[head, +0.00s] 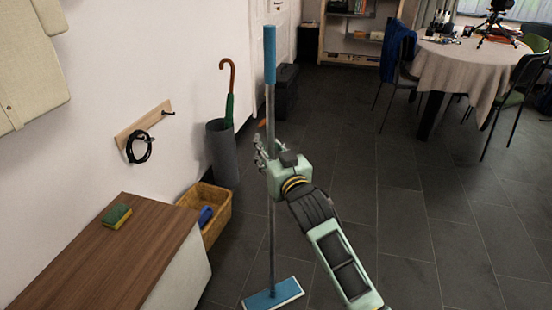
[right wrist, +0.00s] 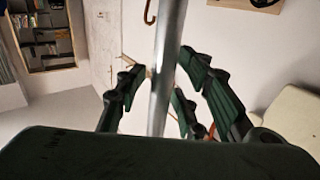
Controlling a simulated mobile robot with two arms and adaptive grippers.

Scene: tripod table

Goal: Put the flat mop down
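The flat mop stands nearly upright in the head view, with a thin grey pole (head: 271,240), a blue grip at the top (head: 269,55) and a flat blue mop head (head: 273,294) at floor level. My right gripper (head: 262,150) is at the upper part of the pole, below the blue grip. In the right wrist view, the pole (right wrist: 166,75) runs between the dark fingers, which close in on it from both sides; the exact contact is hard to see. My left gripper is not in view.
Left of the mop are a wooden-topped cabinet (head: 110,260) with a sponge (head: 117,216), a wicker basket (head: 217,207), an umbrella stand (head: 222,155) and a wall hook rail (head: 142,125). A round table (head: 460,70) with chairs stands back right. Tiled floor (head: 430,220) is clear on the right.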

